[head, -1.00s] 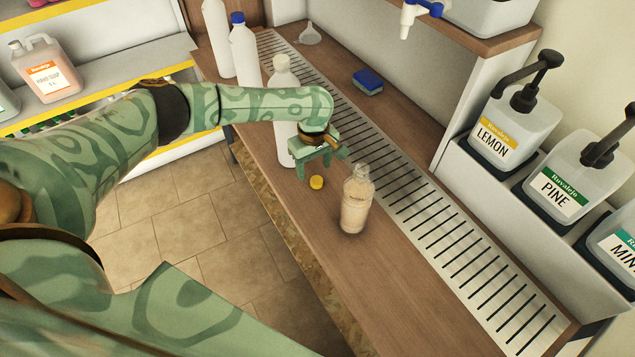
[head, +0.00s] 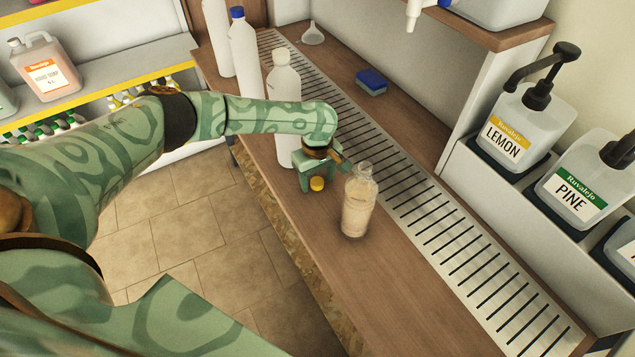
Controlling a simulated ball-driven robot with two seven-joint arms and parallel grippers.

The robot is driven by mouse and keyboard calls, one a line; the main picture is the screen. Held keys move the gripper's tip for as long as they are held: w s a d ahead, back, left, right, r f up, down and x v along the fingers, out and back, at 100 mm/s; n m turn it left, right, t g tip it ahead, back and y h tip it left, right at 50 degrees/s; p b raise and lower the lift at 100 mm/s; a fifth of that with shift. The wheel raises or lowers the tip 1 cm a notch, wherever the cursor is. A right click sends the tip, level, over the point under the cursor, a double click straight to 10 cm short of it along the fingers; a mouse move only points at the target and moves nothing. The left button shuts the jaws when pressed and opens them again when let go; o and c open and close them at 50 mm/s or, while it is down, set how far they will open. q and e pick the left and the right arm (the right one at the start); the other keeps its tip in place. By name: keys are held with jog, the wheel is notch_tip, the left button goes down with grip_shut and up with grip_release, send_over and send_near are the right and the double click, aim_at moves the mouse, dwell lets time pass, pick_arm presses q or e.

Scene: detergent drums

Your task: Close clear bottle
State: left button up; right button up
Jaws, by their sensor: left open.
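The clear bottle (head: 358,205) stands upright on the wooden counter, holding a pale beige liquid. Its neck shows no cap. A small yellow cap (head: 317,184) lies on the counter left of the bottle. My left gripper (head: 320,183) is open and low over the counter at the yellow cap, pointing down. Its fingers are around or just behind the cap; the exact spacing is hard to tell. My right gripper is not in view.
White bottles (head: 284,100) stand on the counter behind my left gripper. A slotted metal drain strip (head: 430,225) runs along the counter to the right. A blue sponge (head: 371,82) and a funnel (head: 313,35) lie farther back. Pump containers (head: 522,125) line the right.

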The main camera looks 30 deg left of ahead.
aim_at(317, 181)
pick_arm(q)
jog(key=c, duration=1.1)
jog(key=shift+o, duration=0.2)
jog(key=shift+r+p, duration=0.3)
jog(key=shift+r, duration=0.2)
notch_tip(317, 181, up, 2)
jog(key=shift+r+p, duration=0.2)
jog(key=shift+p, duration=0.45)
jog(key=s+r+p, duration=0.9)
jog(key=s+p, duration=0.1)
jog(key=s, duration=0.4)
jog(key=shift+r, duration=0.25)
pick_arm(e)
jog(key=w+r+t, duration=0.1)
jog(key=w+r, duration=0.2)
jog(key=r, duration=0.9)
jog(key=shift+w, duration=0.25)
